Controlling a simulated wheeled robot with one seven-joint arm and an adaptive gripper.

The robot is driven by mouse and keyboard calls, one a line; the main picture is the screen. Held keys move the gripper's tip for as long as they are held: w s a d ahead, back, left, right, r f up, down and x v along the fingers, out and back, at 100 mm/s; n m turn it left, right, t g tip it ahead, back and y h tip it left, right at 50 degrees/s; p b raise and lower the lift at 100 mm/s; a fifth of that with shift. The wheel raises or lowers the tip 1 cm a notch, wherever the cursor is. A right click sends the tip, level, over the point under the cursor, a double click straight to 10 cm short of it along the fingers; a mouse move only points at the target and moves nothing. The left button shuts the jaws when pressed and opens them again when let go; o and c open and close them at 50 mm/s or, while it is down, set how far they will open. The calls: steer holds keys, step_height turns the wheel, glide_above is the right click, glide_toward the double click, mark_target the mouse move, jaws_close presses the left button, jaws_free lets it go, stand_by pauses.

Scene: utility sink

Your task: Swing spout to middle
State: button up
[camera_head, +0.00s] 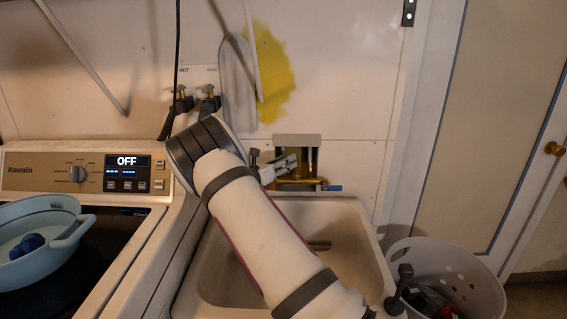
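The pale utility sink (352,225) stands at the center, with my arm lying across its left side and hiding much of the basin. The brass faucet (312,181) is at the sink's back edge, in front of a wall recess, with a blue handle end (334,188) at its right. My gripper (291,164) is at the faucet, over its left part. The spout cannot be told apart clearly from the other brass parts, and its direction is partly hidden by my gripper. I cannot tell whether the fingers are open, shut or touching the spout.
A washer (60,168) with a blue basket (50,205) on its lid stands to the left. Hot and cold valves (208,98) and hoses are on the wall above. A white laundry basket (470,275) stands at the right, near the door (500,120).

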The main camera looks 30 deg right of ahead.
jaws_close()
